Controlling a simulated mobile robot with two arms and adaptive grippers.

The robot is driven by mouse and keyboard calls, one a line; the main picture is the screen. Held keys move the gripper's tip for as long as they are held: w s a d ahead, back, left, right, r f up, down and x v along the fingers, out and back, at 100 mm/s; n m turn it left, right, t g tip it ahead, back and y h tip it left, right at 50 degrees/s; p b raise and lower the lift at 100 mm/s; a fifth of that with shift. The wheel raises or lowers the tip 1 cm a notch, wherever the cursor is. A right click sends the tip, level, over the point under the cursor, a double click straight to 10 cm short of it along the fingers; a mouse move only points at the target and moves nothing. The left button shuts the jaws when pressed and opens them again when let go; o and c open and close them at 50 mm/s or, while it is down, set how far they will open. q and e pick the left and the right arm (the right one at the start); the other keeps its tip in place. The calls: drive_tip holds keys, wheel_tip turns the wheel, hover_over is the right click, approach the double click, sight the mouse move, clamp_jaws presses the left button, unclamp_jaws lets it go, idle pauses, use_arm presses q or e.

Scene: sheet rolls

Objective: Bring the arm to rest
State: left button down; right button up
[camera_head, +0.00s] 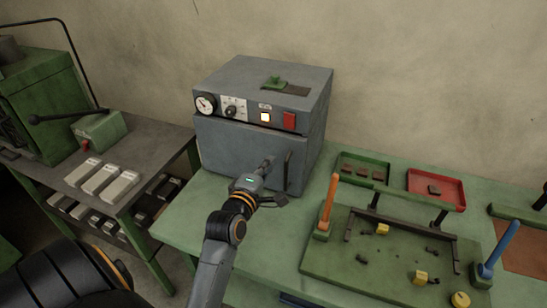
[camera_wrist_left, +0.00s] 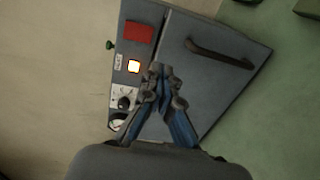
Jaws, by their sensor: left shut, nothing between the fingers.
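My left gripper (camera_head: 268,165) is in front of the grey oven-like box (camera_head: 235,150) on the green table. In the left wrist view my left gripper (camera_wrist_left: 160,72) has its fingertips together with nothing between them. The box (camera_wrist_left: 205,85) fills much of that view, with its dark door handle (camera_wrist_left: 218,53) beyond the fingertips. In the head view the handle (camera_head: 287,170) is to the right of the gripper, and the door looks shut. I cannot tell whether the fingertips touch the door. My right gripper is not in view.
The box front has a gauge (camera_head: 205,104), a knob (camera_head: 231,111), a lit button (camera_head: 265,117) and a red switch (camera_head: 289,121). A green fixture board (camera_head: 330,262), a green tray (camera_head: 345,158) and a red tray (camera_head: 454,183) are at right. A grey bench (camera_head: 150,150) stands at left.

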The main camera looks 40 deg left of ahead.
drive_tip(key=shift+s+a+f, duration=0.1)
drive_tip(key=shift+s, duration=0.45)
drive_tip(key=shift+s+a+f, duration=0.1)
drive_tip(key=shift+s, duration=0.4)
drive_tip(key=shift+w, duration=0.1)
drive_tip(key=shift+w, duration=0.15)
